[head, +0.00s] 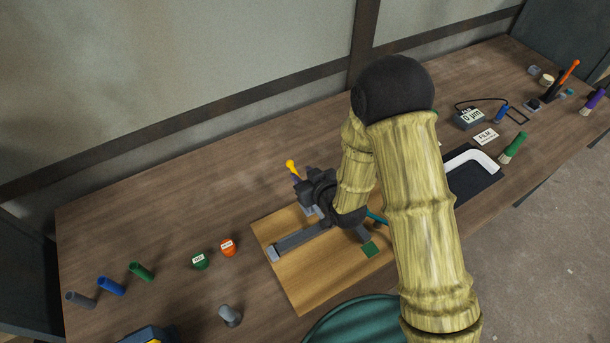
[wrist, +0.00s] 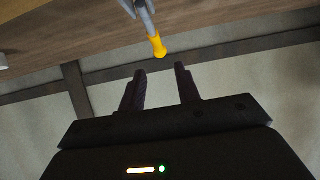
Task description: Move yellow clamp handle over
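The yellow clamp handle (head: 291,165) sticks up at the far side of the wooden board, and its grey lever is partly hidden behind my gripper (head: 303,187) in the head view. In the wrist view the yellow handle (wrist: 158,46) hangs from the top on a grey lever (wrist: 146,20). My gripper (wrist: 160,68) is open there, its two dark fingers apart with nothing between them. The handle's tip lies just beyond the fingertips in the picture, roughly in line with the gap. I cannot tell whether anything touches.
The wooden board (head: 310,283) carries a grey bar (head: 300,240) and a green square (head: 370,249). The table's back left is clear.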

